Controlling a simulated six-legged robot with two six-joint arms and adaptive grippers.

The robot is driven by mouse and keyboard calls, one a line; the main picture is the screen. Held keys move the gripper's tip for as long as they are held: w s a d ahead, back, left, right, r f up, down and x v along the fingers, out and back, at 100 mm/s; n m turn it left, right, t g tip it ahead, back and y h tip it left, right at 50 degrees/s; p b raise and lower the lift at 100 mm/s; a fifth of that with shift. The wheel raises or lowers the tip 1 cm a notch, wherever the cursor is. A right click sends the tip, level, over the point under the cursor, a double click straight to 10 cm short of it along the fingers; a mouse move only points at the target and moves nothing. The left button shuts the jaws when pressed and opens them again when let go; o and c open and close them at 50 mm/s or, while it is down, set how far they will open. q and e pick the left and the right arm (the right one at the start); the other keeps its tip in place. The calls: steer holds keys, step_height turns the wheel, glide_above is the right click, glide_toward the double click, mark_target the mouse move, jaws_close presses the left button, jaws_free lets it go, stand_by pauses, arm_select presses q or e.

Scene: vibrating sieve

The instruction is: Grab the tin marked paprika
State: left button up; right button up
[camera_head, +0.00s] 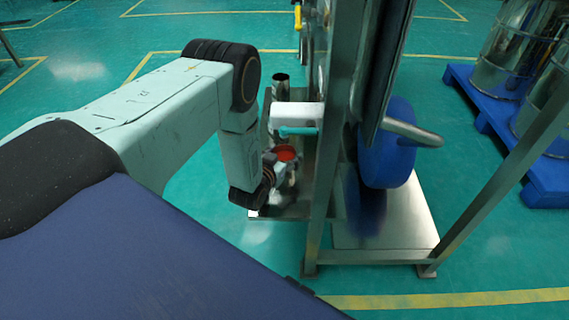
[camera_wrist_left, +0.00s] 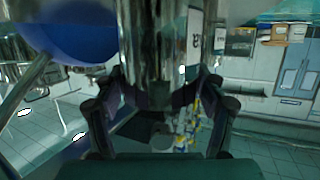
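In the head view, a small tin with a red-orange top (camera_head: 286,153) stands by the metal shelf beside the frame. My left gripper (camera_head: 283,175) is at this tin, partly hidden behind my wrist. No paprika marking is readable. In the left wrist view, a shiny metal cylinder (camera_wrist_left: 153,45) fills the upper middle, with the fingers of my left gripper (camera_wrist_left: 158,92) on either side of its lower end. I cannot tell whether the fingers press on it. My right gripper is not in view.
A dark-mouthed metal cylinder (camera_head: 280,88) and a white cylinder with a teal part (camera_head: 297,115) stand close behind the tin. A steel frame post (camera_head: 326,150) is just right of my gripper. A blue rounded part (camera_head: 387,145) hangs beyond it. Open floor lies to the left.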

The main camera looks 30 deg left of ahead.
arm_select(q)
steer(key=c, duration=0.8)
